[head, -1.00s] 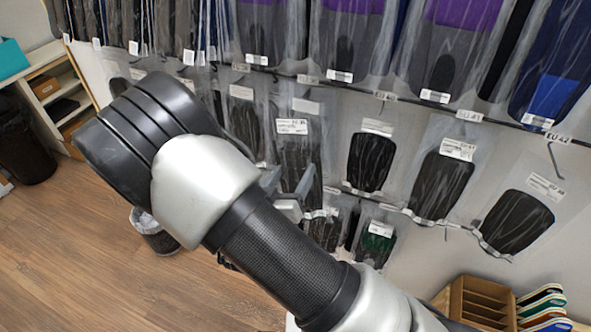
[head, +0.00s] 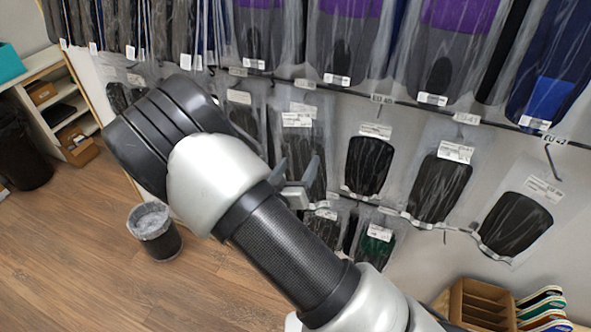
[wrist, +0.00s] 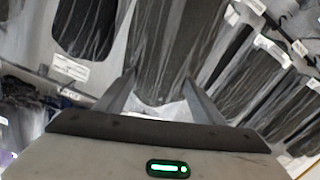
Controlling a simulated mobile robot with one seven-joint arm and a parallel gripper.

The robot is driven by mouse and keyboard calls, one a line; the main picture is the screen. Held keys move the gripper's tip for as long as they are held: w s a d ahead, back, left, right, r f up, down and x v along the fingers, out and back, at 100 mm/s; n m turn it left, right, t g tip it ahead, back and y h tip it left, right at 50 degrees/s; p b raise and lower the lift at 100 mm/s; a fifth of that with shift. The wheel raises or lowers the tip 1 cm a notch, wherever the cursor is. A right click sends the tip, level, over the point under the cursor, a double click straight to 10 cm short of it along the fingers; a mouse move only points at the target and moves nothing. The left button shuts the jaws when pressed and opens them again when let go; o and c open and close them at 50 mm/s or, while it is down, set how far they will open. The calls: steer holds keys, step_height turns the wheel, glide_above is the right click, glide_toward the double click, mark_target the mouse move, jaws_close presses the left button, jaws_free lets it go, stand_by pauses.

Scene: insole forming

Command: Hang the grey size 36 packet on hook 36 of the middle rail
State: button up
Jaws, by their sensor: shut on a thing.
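My gripper (head: 298,168) is in front of the wall of hanging packets, left of centre in the head view. It is shut on a clear packet with a dark grey insole (head: 303,146) and a white label at its top. In the wrist view the packet (wrist: 172,50) rises between the fingers (wrist: 158,78). Its size print is too small to read. The middle rail (head: 420,106) runs across the wall above the black-insole packets. Its tags EU 40 (head: 382,99) and EU 41 (head: 467,118) can be made out. I cannot pick out hook 36.
Black-insole packets (head: 368,165) hang close right of the held packet. Purple and grey packets (head: 345,50) hang from above, in front of the wall. A waste bin (head: 155,232) stands on the floor at left. A wooden divider box (head: 482,305) is at lower right.

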mark_target(301, 162)
steer(key=shift+x, duration=1.55)
steer(key=shift+w+d+f+b, duration=0.25)
steer(key=shift+w+f+b, duration=0.15)
steer(key=shift+w+b, duration=0.35)
steer(key=shift+s, duration=0.15)
steer(key=o, duration=1.1)
steer(key=shift+o, duration=0.2)
steer(key=v, duration=1.7)
steer(key=shift+s+b, duration=0.25)
steer(key=shift+b, duration=0.15)
steer(key=shift+r, duration=0.15)
